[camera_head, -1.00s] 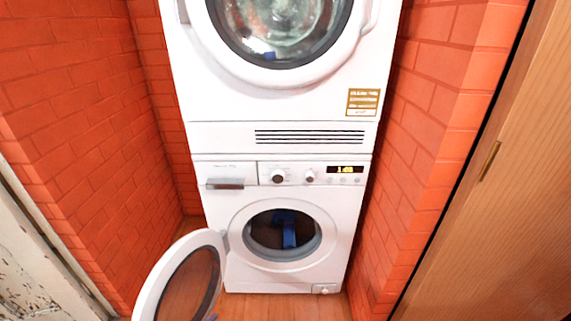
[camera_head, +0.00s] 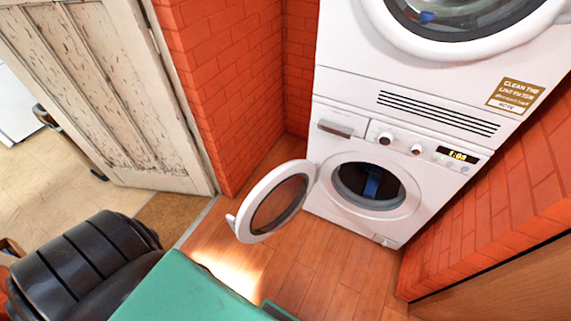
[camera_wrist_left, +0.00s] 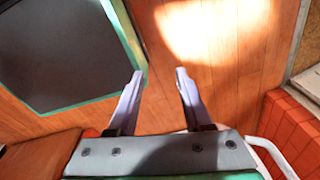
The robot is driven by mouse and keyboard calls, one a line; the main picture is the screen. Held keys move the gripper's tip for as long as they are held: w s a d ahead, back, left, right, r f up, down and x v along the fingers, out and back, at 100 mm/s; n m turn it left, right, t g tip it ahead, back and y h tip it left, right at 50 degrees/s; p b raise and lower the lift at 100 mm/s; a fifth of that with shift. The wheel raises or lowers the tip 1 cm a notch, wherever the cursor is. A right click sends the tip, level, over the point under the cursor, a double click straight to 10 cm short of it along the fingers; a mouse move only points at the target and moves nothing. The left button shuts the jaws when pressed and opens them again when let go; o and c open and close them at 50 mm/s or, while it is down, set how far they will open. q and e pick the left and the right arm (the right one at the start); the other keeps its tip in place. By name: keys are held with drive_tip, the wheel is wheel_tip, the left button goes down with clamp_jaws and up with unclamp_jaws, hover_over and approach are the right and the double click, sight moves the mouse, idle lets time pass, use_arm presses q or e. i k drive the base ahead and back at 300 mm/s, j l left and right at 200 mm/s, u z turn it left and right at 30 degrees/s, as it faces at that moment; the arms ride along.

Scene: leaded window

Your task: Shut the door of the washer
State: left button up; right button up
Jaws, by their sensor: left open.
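The washer (camera_head: 315,192) is the lower white machine in the head view. Its round door (camera_head: 246,222) hangs wide open to the left of the opening, with a white rim and dark reddish glass. Something blue lies inside the drum (camera_head: 371,184). My left gripper (camera_wrist_left: 158,78) shows in the left wrist view, its two pale fingers apart with nothing between them, above the wooden floor. It is not in the head view, so its distance to the door cannot be told. My right gripper is not in view.
A second white machine (camera_head: 350,65) is stacked on the washer. Brick walls (camera_head: 235,80) flank the alcove. A worn white room door (camera_head: 95,90) stands at the left. The wooden floor (camera_head: 310,265) before the washer is clear. My green base shows at the bottom.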

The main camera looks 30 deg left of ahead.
sight(244, 230)
drive_tip(key=j+z, duration=0.25)
drive_tip(key=j, duration=0.3)
drive_tip(key=i+j+z, duration=0.2)
drive_tip(key=j, duration=0.35)
drive_tip(key=k+j+z, duration=0.25)
drive_tip(key=j, duration=0.3)
drive_tip(key=j+z, duration=0.2)
drive_tip(key=j, duration=0.35)
drive_tip(key=j+z, duration=0.25)
drive_tip(key=j, duration=0.3)
drive_tip(key=k+j+z, duration=0.2)
drive_tip(key=j, duration=0.3)
